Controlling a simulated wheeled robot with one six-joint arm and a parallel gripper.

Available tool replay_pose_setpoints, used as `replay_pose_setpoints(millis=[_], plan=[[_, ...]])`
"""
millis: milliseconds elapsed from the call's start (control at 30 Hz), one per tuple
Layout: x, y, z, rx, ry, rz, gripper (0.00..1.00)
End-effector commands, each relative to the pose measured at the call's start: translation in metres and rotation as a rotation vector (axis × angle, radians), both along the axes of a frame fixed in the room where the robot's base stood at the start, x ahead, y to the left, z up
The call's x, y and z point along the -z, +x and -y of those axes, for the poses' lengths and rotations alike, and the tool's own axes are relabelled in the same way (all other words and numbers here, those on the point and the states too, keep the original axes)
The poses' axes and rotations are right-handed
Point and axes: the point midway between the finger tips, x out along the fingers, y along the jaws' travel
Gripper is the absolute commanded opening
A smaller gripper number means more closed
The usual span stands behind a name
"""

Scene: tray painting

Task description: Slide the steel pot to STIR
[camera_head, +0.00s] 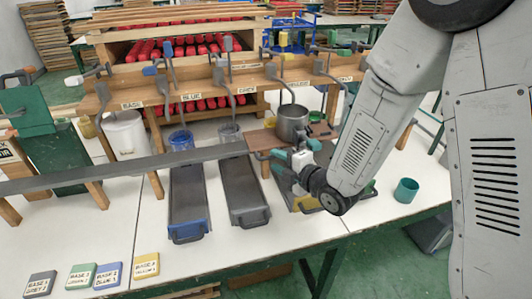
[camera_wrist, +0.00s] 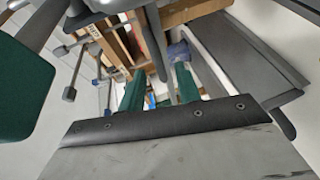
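The steel pot (camera_head: 293,125) stands upright on a brown board (camera_head: 262,140) at the bench, below the row of spouts. My gripper (camera_head: 290,151) is just in front of the pot and lower in the head view; I cannot tell whether it touches. In the wrist view, the two green fingers of my gripper (camera_wrist: 158,92) stand apart with nothing visible between them. I cannot make out the pot there. No STIR marking is readable; the area right of the pot is partly hidden by my arm.
A blue tray (camera_head: 188,195) and a grey tray (camera_head: 243,185) lie left of my gripper. A white bucket (camera_head: 124,135) stands further left. A teal cup (camera_head: 406,190) is at the right. Several labelled blocks, one yellow (camera_head: 146,265), lie along the front edge.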

Motion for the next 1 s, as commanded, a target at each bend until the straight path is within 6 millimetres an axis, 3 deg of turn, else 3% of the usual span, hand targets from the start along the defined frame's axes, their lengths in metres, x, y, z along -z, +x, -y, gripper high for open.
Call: replay_pose_setpoints(millis=[300,700,833,1000], plan=[[0.010,0.036,-0.030,-0.001,0.000,0.001,0.33],[0.011,0.043,-0.037,-0.003,0.000,0.000,0.33],[0.012,0.043,-0.037,-0.003,0.000,-0.001,0.00],[0.014,0.042,-0.037,-0.002,-0.002,-0.005,0.00]])
